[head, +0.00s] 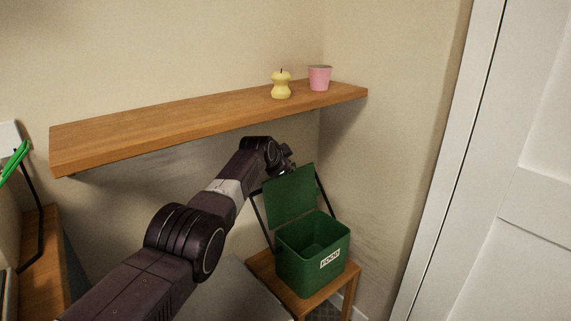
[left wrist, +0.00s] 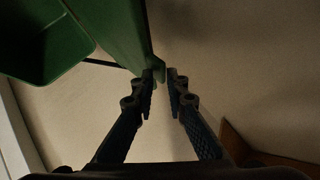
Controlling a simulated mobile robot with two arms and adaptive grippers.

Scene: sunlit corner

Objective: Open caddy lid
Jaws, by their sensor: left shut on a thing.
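The green caddy (head: 298,272) has a white FOOD label on its front and stands on a small wooden stool. Its lid (head: 290,198) is raised, standing steeply up behind the open body, whose inside shows empty. My left gripper (head: 287,165) is at the lid's top edge, its fingers small and partly hidden. In the left wrist view my left gripper (left wrist: 160,76) is shut on the edge of the green lid (left wrist: 120,32), which lies between the fingertips. The caddy body (left wrist: 45,50) shows at upper left. My right gripper is not in view.
A wooden shelf (head: 190,125) runs along the wall above my left arm, bearing a yellow apple-shaped object (head: 281,85) and a pink cup (head: 319,78). The stool (head: 335,298) is close to the wall corner. A white door (head: 500,200) stands at right. The caddy's dark handle (head: 262,218) is raised.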

